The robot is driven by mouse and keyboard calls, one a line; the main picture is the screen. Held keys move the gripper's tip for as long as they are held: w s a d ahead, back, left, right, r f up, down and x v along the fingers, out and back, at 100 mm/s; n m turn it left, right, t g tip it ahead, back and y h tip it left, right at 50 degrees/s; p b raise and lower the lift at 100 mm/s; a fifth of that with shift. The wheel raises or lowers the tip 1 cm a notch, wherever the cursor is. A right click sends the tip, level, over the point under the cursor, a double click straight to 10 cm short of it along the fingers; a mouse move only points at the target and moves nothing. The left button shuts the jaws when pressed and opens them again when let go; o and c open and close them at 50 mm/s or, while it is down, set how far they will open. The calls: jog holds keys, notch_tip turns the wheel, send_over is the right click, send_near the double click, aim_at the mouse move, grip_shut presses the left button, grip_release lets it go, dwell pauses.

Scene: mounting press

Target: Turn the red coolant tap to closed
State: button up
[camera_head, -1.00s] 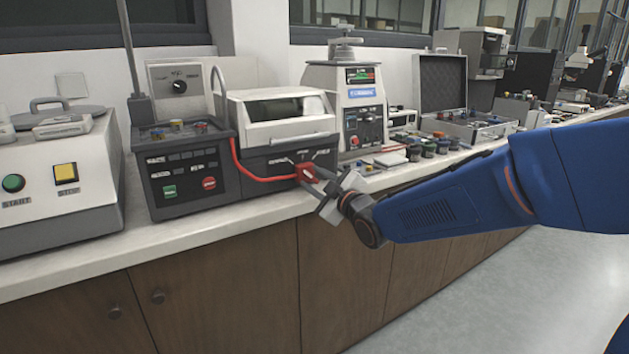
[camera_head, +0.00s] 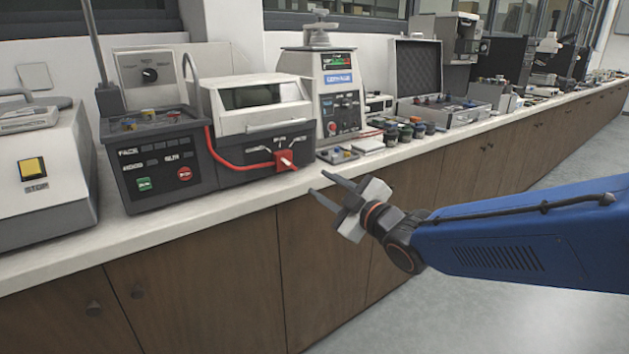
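The red coolant tap (camera_head: 285,160) is on the lower right of the front of a grey-and-white machine (camera_head: 259,104) on the counter. A red hose runs along the machine's front. Small white markings show on either side above the tap, too small to read. The tap's red handle points toward the right-hand marking. My gripper (camera_head: 325,189) is in front of the counter edge, below and to the right of the tap, and apart from it. Its two grey fingers are spread with nothing between them.
A control box (camera_head: 160,160) with green and red buttons stands left of the machine. A grey press (camera_head: 328,95) stands behind to the right, with small jars (camera_head: 405,131) and an open case (camera_head: 445,112). Bare counter front and open floor lie around my arm.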

jog(key=shift+v, duration=1.6)
jog(key=s+d+f+m+g+h, duration=0.25)
jog(key=d+f+m+h, duration=0.2)
jog(key=d, duration=0.45)
jog(key=s+d+f+m+g+h, duration=0.1)
jog(key=s+d+f+m+h, duration=0.35)
jog(key=d, duration=0.45)
jog(key=s+d+f+m+g, duration=0.2)
jog(key=s+m+g, duration=0.1)
jog(key=s, duration=0.5)
jog(key=s+d+f+m+g+h, duration=0.1)
jog(key=s+d+f+m+g, duration=0.1)
jog(key=s, duration=0.7)
jog(key=shift+s+d+f+m+g, duration=0.15)
jog(key=shift+d+f+m+g, duration=0.05)
jog(key=shift+f+m+g, duration=0.6)
jog(key=shift+r, duration=0.1)
